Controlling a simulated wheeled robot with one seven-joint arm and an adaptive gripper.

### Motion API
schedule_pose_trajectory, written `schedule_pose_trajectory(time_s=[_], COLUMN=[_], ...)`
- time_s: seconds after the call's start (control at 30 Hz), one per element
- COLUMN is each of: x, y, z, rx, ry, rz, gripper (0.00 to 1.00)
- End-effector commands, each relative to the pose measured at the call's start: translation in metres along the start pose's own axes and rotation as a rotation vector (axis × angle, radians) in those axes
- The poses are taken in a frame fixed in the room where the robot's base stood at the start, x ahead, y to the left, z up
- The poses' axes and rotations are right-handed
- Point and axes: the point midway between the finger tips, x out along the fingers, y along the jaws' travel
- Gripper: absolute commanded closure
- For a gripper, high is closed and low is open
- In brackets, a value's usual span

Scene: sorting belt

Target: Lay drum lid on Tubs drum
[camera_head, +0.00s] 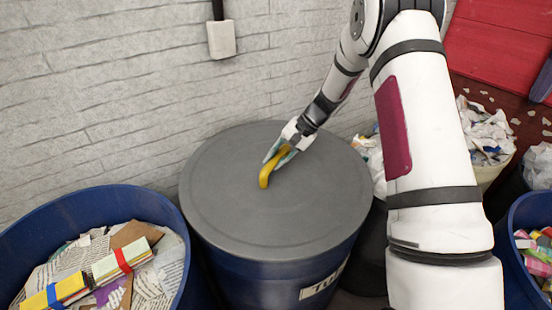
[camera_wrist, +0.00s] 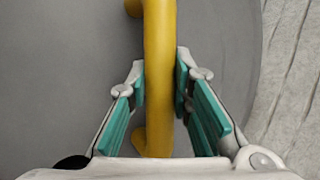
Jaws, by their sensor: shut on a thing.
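The drum lid (camera_head: 240,225) is a grey disc with a yellow handle (camera_head: 265,178). It lies over the top of the blue Tubs drum (camera_head: 260,280), whose white label is partly cut off from view by my arm and the frame edge. My gripper (camera_head: 279,158) is at the handle, near the lid's middle. In the wrist view the yellow handle (camera_wrist: 159,75) runs between the teal finger pads, and my gripper (camera_wrist: 160,90) is shut on it. The lid's grey surface (camera_wrist: 70,80) fills most of that view. I cannot tell whether the lid's underside touches the rim all round.
A blue drum (camera_head: 178,225) with paper and bound bundles stands at the left. Another blue drum (camera_head: 512,215) with colourful pieces is at the right edge. A pale bin (camera_head: 490,172) of crumpled paper stands behind my arm. A brick wall (camera_head: 110,90) closes off the back.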

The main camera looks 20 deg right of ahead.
Motion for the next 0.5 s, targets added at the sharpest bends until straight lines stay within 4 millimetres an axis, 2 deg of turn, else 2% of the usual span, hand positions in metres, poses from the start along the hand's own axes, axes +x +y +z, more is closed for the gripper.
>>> schedule_pose_trajectory(time_s=[0.5], x=[0.0054], y=[0.0024], z=[-0.0023], rx=[-0.001], ry=[0.000], rz=[-0.003], gripper=[1.00])
